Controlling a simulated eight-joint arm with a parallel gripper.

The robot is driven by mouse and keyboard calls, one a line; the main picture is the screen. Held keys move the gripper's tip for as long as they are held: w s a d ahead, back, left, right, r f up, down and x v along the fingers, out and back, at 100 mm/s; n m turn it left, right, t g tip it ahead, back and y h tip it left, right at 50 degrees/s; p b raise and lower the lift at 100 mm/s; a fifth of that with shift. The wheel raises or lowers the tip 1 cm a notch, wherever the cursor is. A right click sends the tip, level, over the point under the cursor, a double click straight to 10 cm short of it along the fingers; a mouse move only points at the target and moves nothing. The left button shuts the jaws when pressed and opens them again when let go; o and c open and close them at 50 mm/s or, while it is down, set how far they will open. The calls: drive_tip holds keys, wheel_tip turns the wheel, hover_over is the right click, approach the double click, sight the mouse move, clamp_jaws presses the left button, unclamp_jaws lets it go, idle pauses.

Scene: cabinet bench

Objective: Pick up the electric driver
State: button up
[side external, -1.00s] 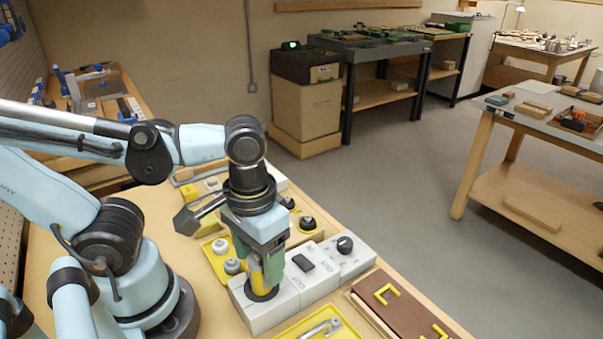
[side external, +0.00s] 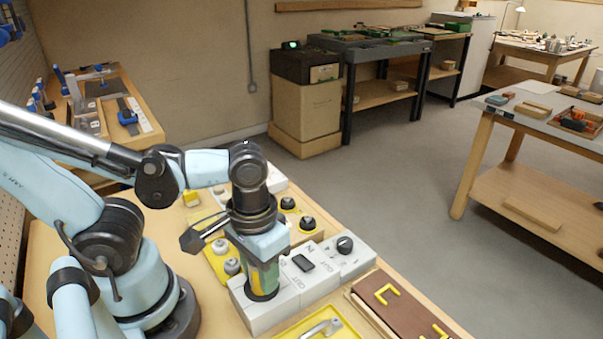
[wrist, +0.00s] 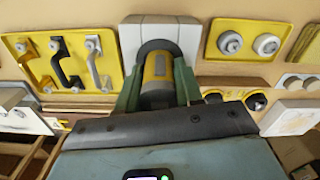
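The electric driver (side external: 257,280) is a yellow and dark cylinder standing upright on a white block (side external: 273,311), with a dark ring at its foot. My gripper (side external: 263,274) points straight down over it, with its green fingers on either side of the driver. In the wrist view the driver (wrist: 157,70) shows between the two fingers (wrist: 157,85), which lie close against its sides. I see no clear gap there, but I cannot tell whether they press on it. The driver's upper end is hidden by the gripper.
White blocks with a black switch (side external: 303,263) and a black knob (side external: 344,245) stand just right of the driver. A yellow tray with a metal handle (side external: 321,329) lies in front. A yellow plate with round white knobs (side external: 220,246) is behind left. The bench edge runs along the right.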

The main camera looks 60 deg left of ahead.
clamp_jaws()
drive_tip(key=shift+r, duration=0.15)
drive_tip(key=shift+r, duration=4.85)
